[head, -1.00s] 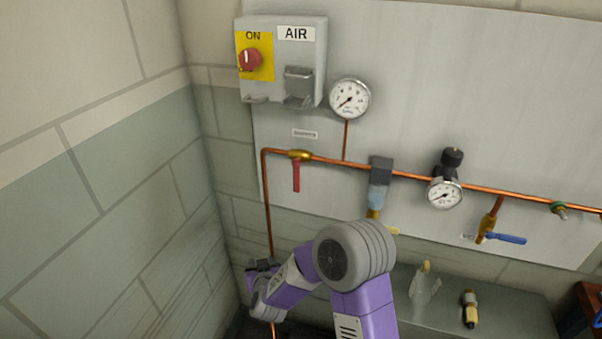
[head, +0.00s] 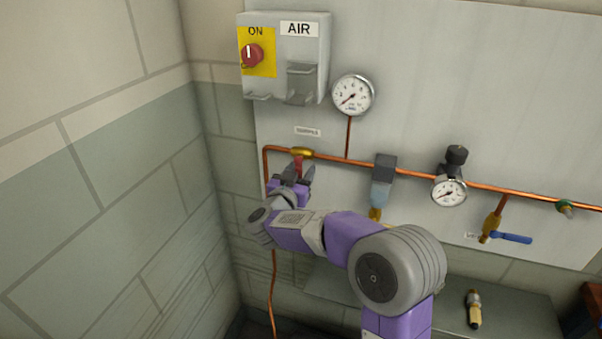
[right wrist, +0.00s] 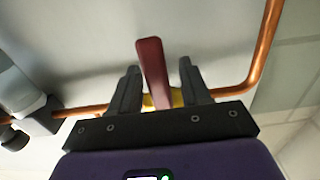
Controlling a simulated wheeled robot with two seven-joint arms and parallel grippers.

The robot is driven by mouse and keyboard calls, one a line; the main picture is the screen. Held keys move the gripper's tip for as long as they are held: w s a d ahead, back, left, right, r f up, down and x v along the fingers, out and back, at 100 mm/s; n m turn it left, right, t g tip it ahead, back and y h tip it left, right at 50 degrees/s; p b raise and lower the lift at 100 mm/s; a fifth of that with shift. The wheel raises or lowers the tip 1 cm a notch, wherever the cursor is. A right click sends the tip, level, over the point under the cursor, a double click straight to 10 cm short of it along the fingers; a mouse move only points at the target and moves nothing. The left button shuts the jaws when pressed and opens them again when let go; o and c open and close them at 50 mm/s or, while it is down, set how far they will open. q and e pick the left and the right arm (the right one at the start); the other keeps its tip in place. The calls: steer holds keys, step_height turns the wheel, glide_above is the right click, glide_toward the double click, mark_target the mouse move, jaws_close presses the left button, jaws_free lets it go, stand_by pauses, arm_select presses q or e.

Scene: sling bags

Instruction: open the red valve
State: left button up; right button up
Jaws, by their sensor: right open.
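The red valve's brass body (head: 301,153) sits on the copper pipe near its left bend. Its red lever (head: 298,167) hangs down from it, mostly hidden behind my gripper in the head view. My right gripper (head: 297,174) is open just below the valve, its fingers pointing up toward it. In the right wrist view the red lever (right wrist: 152,72) stands between the two open fingers (right wrist: 158,85), apart from both as far as I can see. The brass body (right wrist: 163,99) shows partly behind the gripper. My left gripper is not in view.
The copper pipe (head: 400,174) runs along the grey panel with a filter (head: 381,185), gauges and a blue-handled valve (head: 510,238) to the right. The AIR switch box (head: 305,60) is above. A brick wall stands close on the left.

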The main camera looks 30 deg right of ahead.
steer(key=shift+w+d, duration=0.2)
steer(key=shift+d, duration=0.05)
jaws_close()
stand_by(0.3)
